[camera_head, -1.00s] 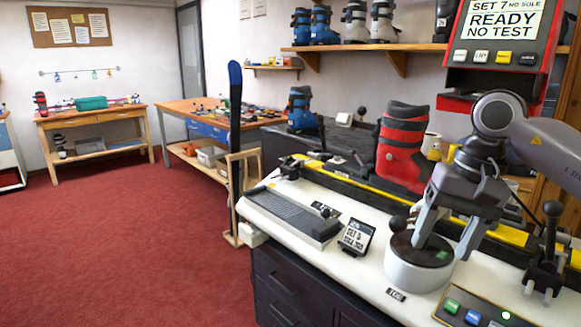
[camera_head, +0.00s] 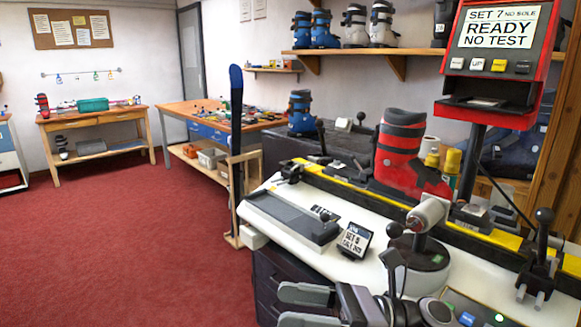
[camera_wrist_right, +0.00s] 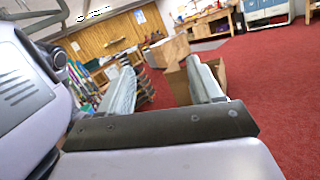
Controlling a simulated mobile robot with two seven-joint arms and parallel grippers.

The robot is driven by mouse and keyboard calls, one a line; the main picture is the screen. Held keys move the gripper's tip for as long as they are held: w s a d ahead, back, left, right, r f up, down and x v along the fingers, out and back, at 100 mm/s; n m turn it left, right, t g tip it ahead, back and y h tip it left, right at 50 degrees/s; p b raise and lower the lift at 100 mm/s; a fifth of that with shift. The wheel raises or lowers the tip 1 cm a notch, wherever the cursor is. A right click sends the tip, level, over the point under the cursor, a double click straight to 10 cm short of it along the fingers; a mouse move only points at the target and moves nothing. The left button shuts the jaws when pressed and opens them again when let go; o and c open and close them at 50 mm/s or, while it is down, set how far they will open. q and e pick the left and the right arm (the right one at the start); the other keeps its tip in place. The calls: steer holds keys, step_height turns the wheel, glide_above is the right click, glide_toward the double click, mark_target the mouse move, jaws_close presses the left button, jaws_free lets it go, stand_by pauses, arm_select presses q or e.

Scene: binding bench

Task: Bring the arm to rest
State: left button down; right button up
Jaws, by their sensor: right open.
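My right gripper (camera_head: 290,306) is at the bottom of the head view, in front of the bench, with its two fingers pointing left. The fingers are spread apart with nothing between them. In the right wrist view the gripper (camera_wrist_right: 163,85) also shows its two fingers apart, with the room's floor and furniture beyond them. My right arm folds in low at the bottom edge, partly covering the bench's front. My left gripper is not in view.
A red ski boot (camera_head: 400,155) stands on the bench (camera_head: 290,226). A small card (camera_head: 357,240), a black lever (camera_head: 541,250) and a red test display (camera_head: 500,50) are around it. A blue-topped ski (camera_head: 236,120) stands left. Red carpet (camera_head: 130,235) is open at left.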

steer(key=d+f+m+t+h+p, duration=0.1)
steer(key=d+f+m+t+h, duration=0.4)
steer(key=m, duration=0.7)
steer(key=w+d+f+m+t+h, duration=0.1)
steer(key=d+f+m+t+h, duration=0.15)
steer(key=f+m+t, duration=0.65)
steer(key=d+f+m+t+h+p, duration=0.1)
steer(key=d+m+t+h, duration=0.3)
steer(key=m, duration=1)
steer(key=s+d+f+m+g+h, duration=0.3)
steer(key=s+f+m, duration=0.4)
steer(key=f, duration=0.1)
steer(key=s+d+f+m+g+h, duration=0.3)
steer(key=s+d+f+m+g, duration=0.1)
steer(key=s+f+m, duration=0.3)
steer(key=shift+s+d+f+g+h+p, duration=0.15)
steer(key=shift+d+f+g+h+p, duration=0.15)
steer(key=shift+f+h, duration=0.1)
